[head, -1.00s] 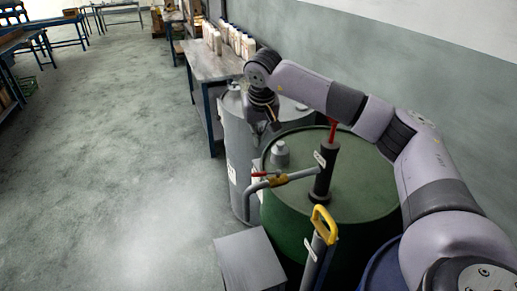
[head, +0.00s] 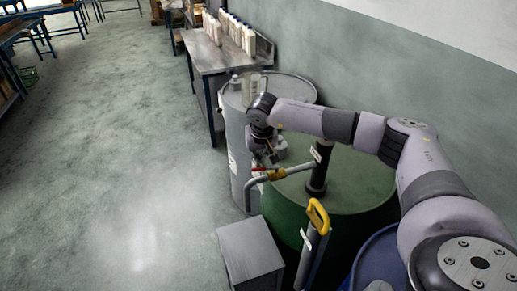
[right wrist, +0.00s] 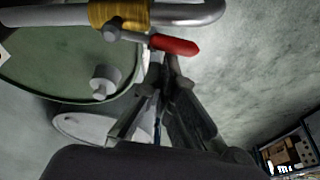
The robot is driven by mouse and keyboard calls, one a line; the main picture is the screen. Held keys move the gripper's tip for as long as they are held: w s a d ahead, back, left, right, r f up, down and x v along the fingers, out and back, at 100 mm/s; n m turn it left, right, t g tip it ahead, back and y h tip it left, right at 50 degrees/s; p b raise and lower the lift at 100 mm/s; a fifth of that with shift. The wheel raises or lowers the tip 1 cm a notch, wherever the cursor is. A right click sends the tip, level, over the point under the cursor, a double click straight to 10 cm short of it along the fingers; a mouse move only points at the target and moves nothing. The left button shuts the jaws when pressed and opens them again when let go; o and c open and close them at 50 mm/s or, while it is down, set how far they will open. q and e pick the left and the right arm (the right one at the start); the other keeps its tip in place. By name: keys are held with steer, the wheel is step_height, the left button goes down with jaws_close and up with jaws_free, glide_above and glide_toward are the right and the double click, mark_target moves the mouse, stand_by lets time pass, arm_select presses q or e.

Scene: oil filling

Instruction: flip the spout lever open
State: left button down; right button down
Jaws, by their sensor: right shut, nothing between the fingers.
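The spout is a grey bent pipe (head: 249,190) joined to a dark pump on the green drum (head: 352,196). A brass valve (head: 276,174) sits on the pipe, and the red spout lever (head: 259,169) points from it toward the spout's bend. In the right wrist view the red lever (right wrist: 175,45) lies along the pipe beside the brass valve (right wrist: 118,14). My right gripper (head: 268,160) is shut and empty, pointing down over the lever. Its fingertips (right wrist: 166,72) show right beside the lever; I cannot tell whether they touch. My left gripper is out of view.
A grey drum (head: 236,140) stands behind the green one. A yellow-handled tool (head: 317,217) and a grey box (head: 250,250) stand in front. A blue drum (head: 372,262) is at lower right. A bench (head: 210,61) with bottles stands behind. Open floor lies left.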

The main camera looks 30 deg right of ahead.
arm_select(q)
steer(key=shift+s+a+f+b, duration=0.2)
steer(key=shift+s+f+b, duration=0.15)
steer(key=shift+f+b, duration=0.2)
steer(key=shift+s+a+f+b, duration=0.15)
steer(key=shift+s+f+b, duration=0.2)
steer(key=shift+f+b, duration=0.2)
arm_select(e)
steer(key=shift+s+a+f+n, duration=0.1)
steer(key=shift+s+a+n, duration=0.45)
steer(key=shift+n, duration=0.15)
steer(key=shift+w+d, duration=0.1)
